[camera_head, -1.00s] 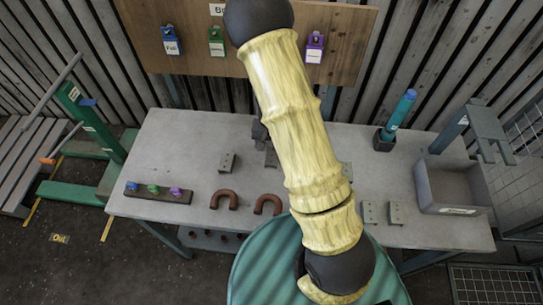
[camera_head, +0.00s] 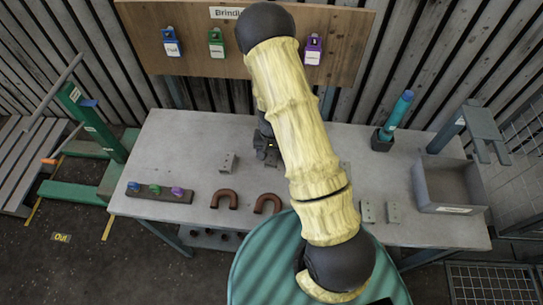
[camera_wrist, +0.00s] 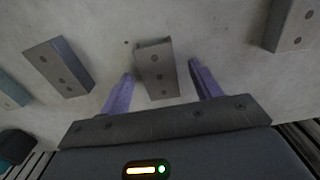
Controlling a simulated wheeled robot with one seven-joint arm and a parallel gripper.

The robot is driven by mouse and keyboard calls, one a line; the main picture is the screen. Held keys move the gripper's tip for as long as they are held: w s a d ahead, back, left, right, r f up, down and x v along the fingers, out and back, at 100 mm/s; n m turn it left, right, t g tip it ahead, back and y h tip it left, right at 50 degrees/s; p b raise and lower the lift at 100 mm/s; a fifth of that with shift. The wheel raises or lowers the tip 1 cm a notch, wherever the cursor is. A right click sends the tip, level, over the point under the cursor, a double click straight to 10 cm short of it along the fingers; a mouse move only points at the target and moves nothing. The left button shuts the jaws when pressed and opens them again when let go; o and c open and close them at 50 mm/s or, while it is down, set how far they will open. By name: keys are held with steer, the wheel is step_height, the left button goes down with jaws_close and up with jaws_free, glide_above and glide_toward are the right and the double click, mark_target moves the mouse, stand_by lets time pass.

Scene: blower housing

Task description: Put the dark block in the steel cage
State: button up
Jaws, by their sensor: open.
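My gripper (camera_head: 266,148) is over the middle of the table, partly hidden behind my arm in the head view. In the wrist view its two purple fingers (camera_wrist: 161,68) are open. A dark grey-brown block with holes (camera_wrist: 157,80) shows between them, with a gap on both sides. I cannot tell how far the fingertips are above the table. A similar block (camera_wrist: 58,67) lies to the left and another (camera_wrist: 293,25) to the right. In the head view one grey block (camera_head: 228,163) lies left of my gripper. A wire-mesh cage (camera_head: 495,285) stands low at the right.
The grey table (camera_head: 180,135) also holds two brown U-shaped pieces (camera_head: 224,199), a strip with coloured knobs (camera_head: 158,194), two small blocks (camera_head: 368,212), an open grey bin (camera_head: 450,190) and a teal cylinder in a holder (camera_head: 398,112). A labelled board (camera_head: 190,50) stands behind.

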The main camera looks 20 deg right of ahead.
mark_target(271, 156)
steer(key=c, duration=1.3)
steer(key=shift+o, duration=0.2)
steer(key=shift+r, duration=0.1)
step_height(271, 156, up, 10)
steer(key=b, duration=0.1)
